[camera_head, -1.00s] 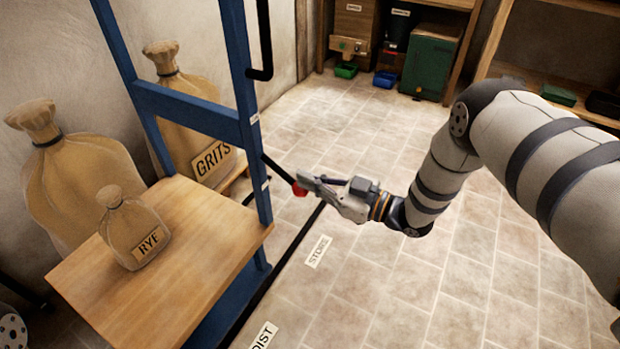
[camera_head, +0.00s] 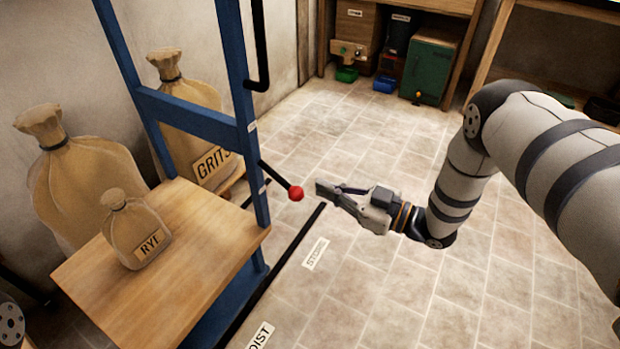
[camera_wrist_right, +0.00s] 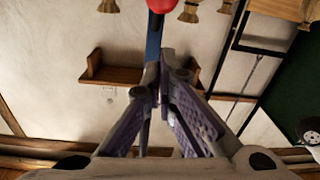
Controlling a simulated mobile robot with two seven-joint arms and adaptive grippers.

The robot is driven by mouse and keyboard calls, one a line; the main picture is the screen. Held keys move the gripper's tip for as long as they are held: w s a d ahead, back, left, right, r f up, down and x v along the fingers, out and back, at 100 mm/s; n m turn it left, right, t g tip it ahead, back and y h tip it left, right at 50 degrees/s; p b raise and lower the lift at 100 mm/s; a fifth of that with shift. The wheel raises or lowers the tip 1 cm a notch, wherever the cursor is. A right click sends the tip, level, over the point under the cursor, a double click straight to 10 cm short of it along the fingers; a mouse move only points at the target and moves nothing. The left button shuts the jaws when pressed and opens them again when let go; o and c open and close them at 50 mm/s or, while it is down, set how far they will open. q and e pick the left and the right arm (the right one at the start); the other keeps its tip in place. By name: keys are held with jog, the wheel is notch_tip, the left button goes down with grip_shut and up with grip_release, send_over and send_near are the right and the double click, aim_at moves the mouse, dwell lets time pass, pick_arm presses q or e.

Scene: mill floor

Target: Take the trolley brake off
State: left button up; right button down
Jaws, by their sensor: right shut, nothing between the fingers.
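The blue trolley (camera_head: 233,70) stands at the left with a wooden deck (camera_head: 190,265). A black lever with a red knob (camera_head: 296,193) sticks out from its near right post, slanting down to the right. My left gripper is out of view.
A small RYE sack (camera_head: 135,230) stands on the deck. A GRITS sack (camera_head: 190,110) and another large sack (camera_head: 80,170) stand behind. A black hooked bar (camera_head: 262,50) hangs above the lever. Shelving with a green cabinet (camera_head: 430,70) is at the back. The tiled floor (camera_head: 400,290) is clear.

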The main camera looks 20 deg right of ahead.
jog(key=shift+f+v, duration=0.15)
jog(key=shift+v, duration=0.7)
jog(key=shift+f+v, duration=0.1)
jog(key=shift+v, duration=0.8)
jog(key=s+a+f+m+g+h+p, duration=0.25)
jog(key=s+f+m+g+h, duration=0.2)
jog(key=s, duration=0.55)
jog(key=s+a+f+m+g+h+p, duration=0.1)
jog(key=s+f+m+g+h+p, duration=0.3)
jog(key=s, duration=0.6)
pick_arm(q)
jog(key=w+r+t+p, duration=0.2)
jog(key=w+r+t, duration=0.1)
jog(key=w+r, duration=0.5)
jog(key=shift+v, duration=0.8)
pick_arm(e)
jog(key=s+r+g+h, duration=0.1)
jog(key=s+g, duration=0.3)
jog(key=s, duration=0.7)
jog(key=s+d+r+m+g+h, duration=0.1)
jog(key=s+r+g, duration=0.3)
jog(key=s, duration=0.8)
jog(key=shift+s+d+h, duration=0.2)
jog(key=shift+d+h, duration=0.15)
jog(key=shift+h, duration=0.2)
jog(key=shift+r, duration=0.15)
